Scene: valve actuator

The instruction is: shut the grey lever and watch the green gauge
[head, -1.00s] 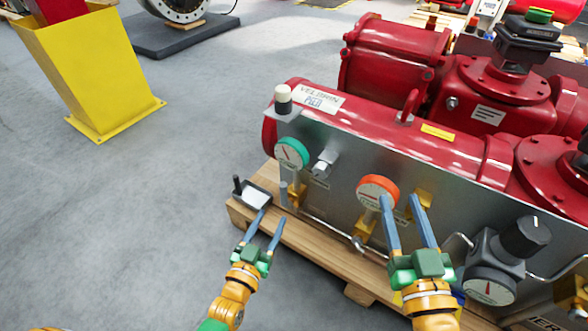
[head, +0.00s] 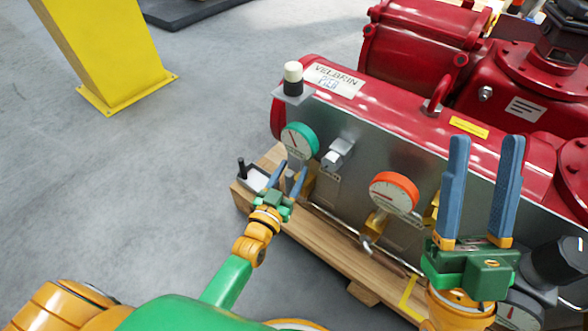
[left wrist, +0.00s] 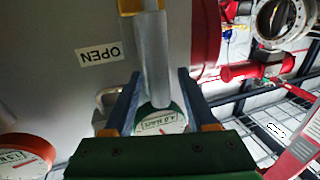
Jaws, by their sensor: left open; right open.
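The green gauge (head: 300,140) is at the panel's left end, its dial facing out. It also shows upside down in the left wrist view (left wrist: 163,121), partly hidden behind my gripper. The grey lever (left wrist: 154,60) runs from a yellow fitting between my left fingers. In the head view the lever (head: 289,184) is mostly hidden by the gripper. My left gripper (head: 291,168) is open, its fingers on either side of the lever; I cannot tell whether they touch it. My right gripper (head: 486,140) is open and empty, pointing up in front of the panel's right part.
An orange gauge (head: 394,193) sits right of the green one. A yellow post (head: 105,50) stands at the left; the grey floor between is clear.

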